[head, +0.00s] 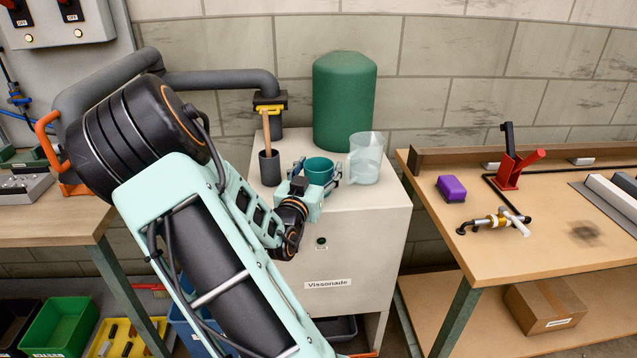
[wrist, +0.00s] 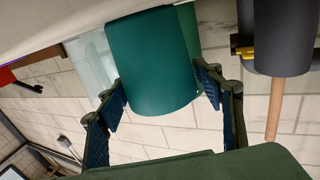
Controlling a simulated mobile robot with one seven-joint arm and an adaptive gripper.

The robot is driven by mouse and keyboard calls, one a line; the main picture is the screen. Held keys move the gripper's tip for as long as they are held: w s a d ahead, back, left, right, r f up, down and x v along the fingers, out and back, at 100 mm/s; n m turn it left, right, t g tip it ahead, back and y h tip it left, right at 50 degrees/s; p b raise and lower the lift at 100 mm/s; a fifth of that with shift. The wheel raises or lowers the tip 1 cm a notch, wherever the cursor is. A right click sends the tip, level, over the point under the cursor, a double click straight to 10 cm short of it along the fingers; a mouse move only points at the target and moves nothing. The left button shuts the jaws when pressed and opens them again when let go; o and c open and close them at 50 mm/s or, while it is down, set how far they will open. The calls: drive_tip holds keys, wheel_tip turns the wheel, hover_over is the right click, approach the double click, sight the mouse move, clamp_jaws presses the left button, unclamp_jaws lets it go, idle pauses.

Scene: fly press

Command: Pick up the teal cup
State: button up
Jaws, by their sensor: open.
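The teal cup (head: 318,168) stands upright on top of the grey-white cabinet (head: 352,225). My gripper (head: 317,177) reaches it from the front at low height, with a finger on each side of the cup. In the wrist view the teal cup (wrist: 150,62) fills the space between the two spread dark fingers of my gripper (wrist: 160,85). A narrow gap seems to show beside the fingertips, but I cannot tell whether either one touches the cup. My gripper hides part of the cup's lower front in the head view.
A clear beaker (head: 365,158) stands close to the right of the cup. A dark holder (head: 269,168) with a wooden-handled tool (head: 266,130) is to the left. A green tank (head: 344,102) stands behind. A workbench (head: 530,245) is at the right.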

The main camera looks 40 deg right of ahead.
drive_tip(key=c, duration=0.9)
drive_tip(key=shift+c, duration=1)
drive_tip(key=shift+r, duration=0.15)
